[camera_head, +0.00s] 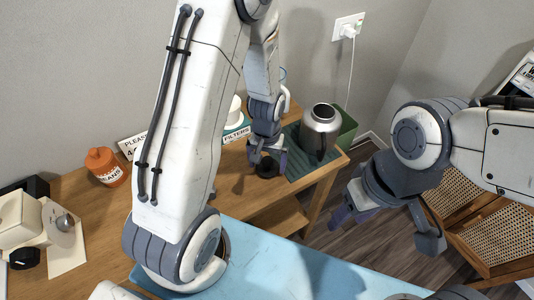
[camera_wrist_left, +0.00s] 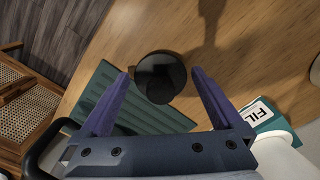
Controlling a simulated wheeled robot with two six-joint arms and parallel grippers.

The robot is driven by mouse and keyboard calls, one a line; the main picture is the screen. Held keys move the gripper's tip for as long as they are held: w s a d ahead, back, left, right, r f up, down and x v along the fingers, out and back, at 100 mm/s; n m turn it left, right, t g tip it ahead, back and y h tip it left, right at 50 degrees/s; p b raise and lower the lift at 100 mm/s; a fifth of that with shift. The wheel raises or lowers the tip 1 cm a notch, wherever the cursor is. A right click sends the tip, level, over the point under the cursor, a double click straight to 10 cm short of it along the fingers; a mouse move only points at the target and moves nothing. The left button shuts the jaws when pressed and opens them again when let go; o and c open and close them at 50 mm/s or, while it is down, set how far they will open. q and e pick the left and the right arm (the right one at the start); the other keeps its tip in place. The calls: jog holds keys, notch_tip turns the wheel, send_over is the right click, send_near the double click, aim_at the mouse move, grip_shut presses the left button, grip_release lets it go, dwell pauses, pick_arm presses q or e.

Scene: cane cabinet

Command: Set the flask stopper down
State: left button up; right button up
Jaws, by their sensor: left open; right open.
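The flask stopper (camera_head: 267,167), a round black disc, lies on the wooden counter beside the green mat. In the left wrist view the stopper (camera_wrist_left: 160,77) sits between the tips of my left gripper (camera_wrist_left: 158,85), with a gap to each finger. My left gripper (camera_head: 267,160) is open and low over the counter around it. The open steel flask (camera_head: 320,122) stands upright on the green ribbed mat (camera_head: 294,153), right of the stopper. My right gripper (camera_head: 385,232) is open and empty, in the air at the right, away from the counter.
A filters box (camera_head: 237,130) stands left of my left gripper. An orange beans jar (camera_head: 106,166), a sign and a cream-coloured appliance (camera_head: 25,220) are further left.

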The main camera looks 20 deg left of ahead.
aim_at(267, 162)
pick_arm(q)
notch_tip(267, 162, up, 12)
jog(key=f, duration=0.1)
jog(key=s+d+r+m, duration=0.4)
jog(key=s+d, duration=0.2)
jog(key=s, duration=0.2)
jog(key=s+d+r+m+h, duration=0.1)
jog(key=s+d+r+m, duration=0.3)
jog(key=s, duration=0.5)
jog(key=shift+s+d+r+m, duration=0.25)
jog(key=shift+d+r+m, duration=0.2)
jog(key=shift+d, duration=0.75)
